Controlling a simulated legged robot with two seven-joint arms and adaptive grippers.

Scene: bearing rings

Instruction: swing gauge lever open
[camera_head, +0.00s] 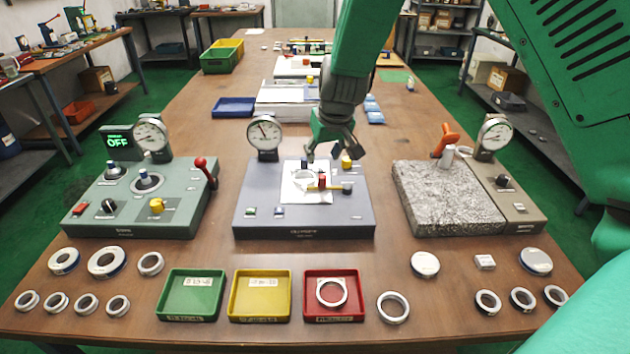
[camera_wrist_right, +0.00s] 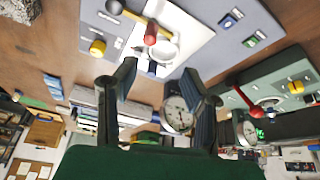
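The middle gauge station (camera_head: 265,217) is a blue-grey block with a dial gauge (camera_head: 264,134) at its back left. On its white plate (camera_head: 298,196) lies a metal ring (camera_head: 303,179), partly covered by a red-topped post. A brass lever (camera_head: 333,188) with a dark ball end runs from the post to the right. The lever (camera_wrist_right: 131,16) and red-topped post (camera_wrist_right: 150,34) also show in the wrist view. My right gripper (camera_head: 335,152) is open and empty above the back of this station; its fingers (camera_wrist_right: 165,88) stand apart, not touching the lever. My left gripper is out of view.
The left station (camera_head: 150,220) has a red-knobbed lever (camera_head: 205,168) and an OFF display. The right station with a granite block (camera_head: 445,195) has an orange handle (camera_head: 445,138). Green (camera_head: 190,318), yellow (camera_head: 259,318) and red (camera_head: 334,318) trays stand in front, among several loose rings.

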